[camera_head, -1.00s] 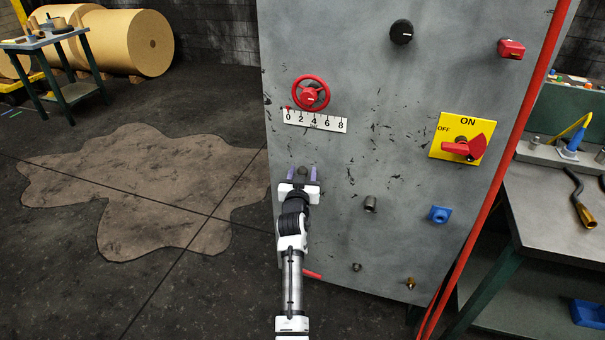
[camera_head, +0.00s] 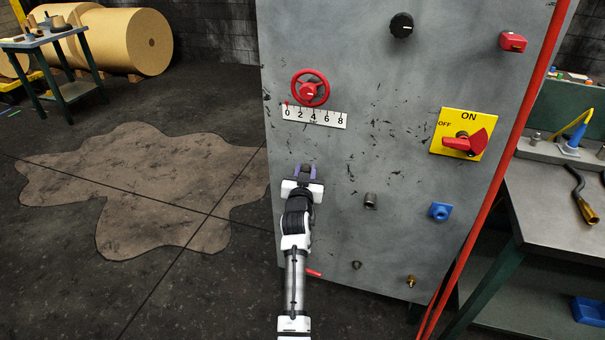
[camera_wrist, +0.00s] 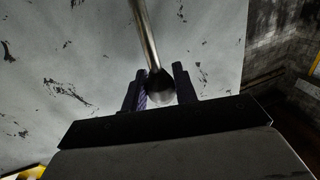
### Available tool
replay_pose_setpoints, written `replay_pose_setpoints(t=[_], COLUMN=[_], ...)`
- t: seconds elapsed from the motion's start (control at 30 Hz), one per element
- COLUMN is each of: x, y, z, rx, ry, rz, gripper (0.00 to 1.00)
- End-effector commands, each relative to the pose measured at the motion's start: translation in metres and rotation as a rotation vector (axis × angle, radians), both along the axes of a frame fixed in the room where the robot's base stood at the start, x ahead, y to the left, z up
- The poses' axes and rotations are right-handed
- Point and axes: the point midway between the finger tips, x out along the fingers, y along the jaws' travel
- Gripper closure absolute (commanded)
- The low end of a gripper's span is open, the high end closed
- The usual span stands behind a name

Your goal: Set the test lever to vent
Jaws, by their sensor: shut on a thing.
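The test lever shows in the wrist view as a bare metal rod (camera_wrist: 147,35) ending in a round, dark knob (camera_wrist: 161,86). My gripper (camera_head: 306,172) is at the lower left of the grey panel, and it also shows in the wrist view (camera_wrist: 159,92). Its two purple-grey fingers stand on either side of the knob and are shut on it. In the head view the knob is a small dark shape between the fingertips, and the rod cannot be made out. No vent marking can be read.
Above my gripper are a red handwheel (camera_head: 310,88) and a 0–8 scale (camera_head: 314,116). A metal stub (camera_head: 370,201) and a blue fitting (camera_head: 440,212) sit to the right. A yellow ON/OFF plate (camera_head: 449,117) with a red handle is farther right. Open floor lies left.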

Motion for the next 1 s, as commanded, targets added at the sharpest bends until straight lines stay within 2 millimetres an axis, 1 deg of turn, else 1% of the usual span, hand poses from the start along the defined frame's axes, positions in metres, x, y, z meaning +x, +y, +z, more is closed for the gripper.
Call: replay_pose_setpoints(t=[0.03,0.5,0.73,1.0], x=[-0.002,-0.014,-0.018,-0.019], y=[-0.004,-0.042,-0.053,-0.058], z=[-0.006,-0.019,-0.023,-0.024], rx=[0.029,0.353,0.458,0.507], ry=[-0.010,-0.115,-0.149,-0.164], rz=[-0.001,-0.001,0.000,0.000], gripper=[1.00,1.00,1.00,1.00])
